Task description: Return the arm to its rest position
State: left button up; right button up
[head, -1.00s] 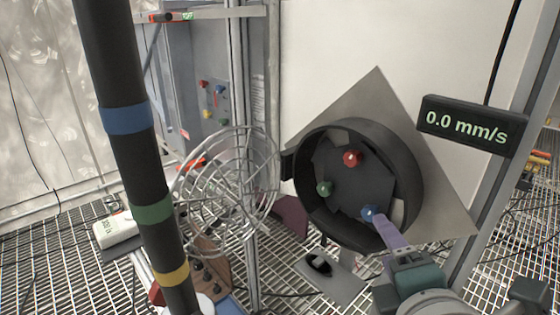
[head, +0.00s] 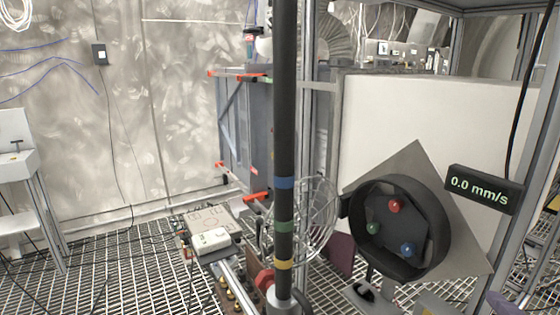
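My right gripper (head: 500,303) shows only as a purple tip at the bottom right edge, apart from everything else. The rest of it is out of the picture, so I cannot tell whether it is open or shut. My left gripper is not in view. Left of the purple tip is a round black housing (head: 438,262) on a grey diamond-shaped plate (head: 462,250). Inside it are a red knob (head: 395,206), a green knob (head: 373,229) and a blue knob (head: 408,250).
A black pole (head: 284,120) with blue, green and yellow bands stands in front. Behind it is a round wire cage (head: 318,215). A display (head: 484,189) reads 0.0 mm/s. A white box (head: 210,240) sits at left centre. Grating floor (head: 110,260) is open at left.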

jog(key=s+a+r+m+g+y+p, duration=0.2)
jog(key=s+r+p, duration=0.3)
jog(key=r+p, duration=0.6)
jog(key=s+a+r+m+g+y+p, duration=0.2)
jog(key=s+r+m+p, duration=0.3)
jog(key=r+p, duration=0.5)
jog(key=s+a+r+m+g+y+p, duration=0.1)
jog(key=s+r+m+g+y+p, duration=0.1)
jog(key=s+r+m+g+p, duration=0.2)
jog(key=a+p+v, duration=0.1)
jog(key=p+v, duration=0.6)
jog(key=v, duration=0.2)
jog(key=shift+s+r+p, duration=0.15)
jog(key=shift+r+p, duration=0.1)
jog(key=shift+p, duration=0.05)
jog(key=shift+d, duration=0.1)
